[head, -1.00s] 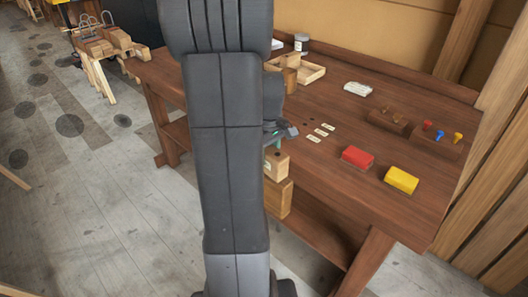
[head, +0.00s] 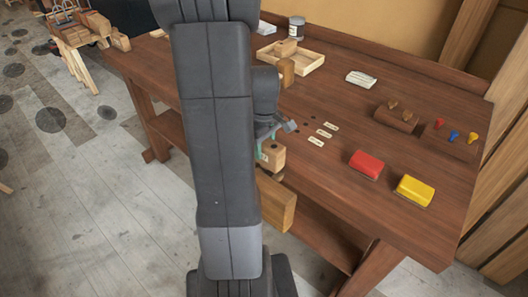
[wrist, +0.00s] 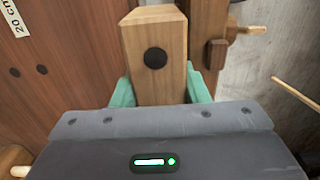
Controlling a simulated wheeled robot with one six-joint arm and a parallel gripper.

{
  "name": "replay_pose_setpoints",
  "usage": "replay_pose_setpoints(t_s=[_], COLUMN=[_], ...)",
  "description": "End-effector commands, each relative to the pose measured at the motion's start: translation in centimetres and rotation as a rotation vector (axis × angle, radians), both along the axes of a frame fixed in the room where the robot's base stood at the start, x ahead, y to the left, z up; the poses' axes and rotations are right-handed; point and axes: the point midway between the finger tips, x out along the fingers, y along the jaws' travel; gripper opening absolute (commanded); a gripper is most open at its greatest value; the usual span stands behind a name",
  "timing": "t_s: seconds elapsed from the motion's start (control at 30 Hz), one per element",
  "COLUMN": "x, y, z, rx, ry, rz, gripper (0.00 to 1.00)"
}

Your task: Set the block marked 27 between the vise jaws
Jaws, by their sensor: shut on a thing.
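My gripper (wrist: 158,90) is shut on a pale wooden block (wrist: 155,30) with a dark round spot, between its two green fingers. No number is readable on the block. In the head view the held block (head: 271,155) is at the bench's near edge, just above the wooden vise jaw (head: 276,203); my arm hides part of both. In the wrist view a wooden vise part (wrist: 206,35) with a handle lies right of the block. I cannot tell whether the block is between the jaws.
The bench (head: 330,195) carries a red block (head: 366,164), a yellow block (head: 414,190), several small labels, a peg holder (head: 396,118) and a wooden tray (head: 300,62). Another wooden block (head: 286,72) stands by the tray. Grey floor (head: 80,200) is open at left.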

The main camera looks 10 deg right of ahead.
Motion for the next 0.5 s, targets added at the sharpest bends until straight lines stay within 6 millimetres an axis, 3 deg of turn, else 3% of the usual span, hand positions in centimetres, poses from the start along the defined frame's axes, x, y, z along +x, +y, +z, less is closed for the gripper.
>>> replay_pose_setpoints(t_s=[0.2,0.5], x=[0.0,0.0], y=[0.0,0.0], z=[-2.5,-2.7], rx=[0.000,0.000], ry=[0.001,0.000], rz=[0.000,0.000], gripper=[0.09,0.09])
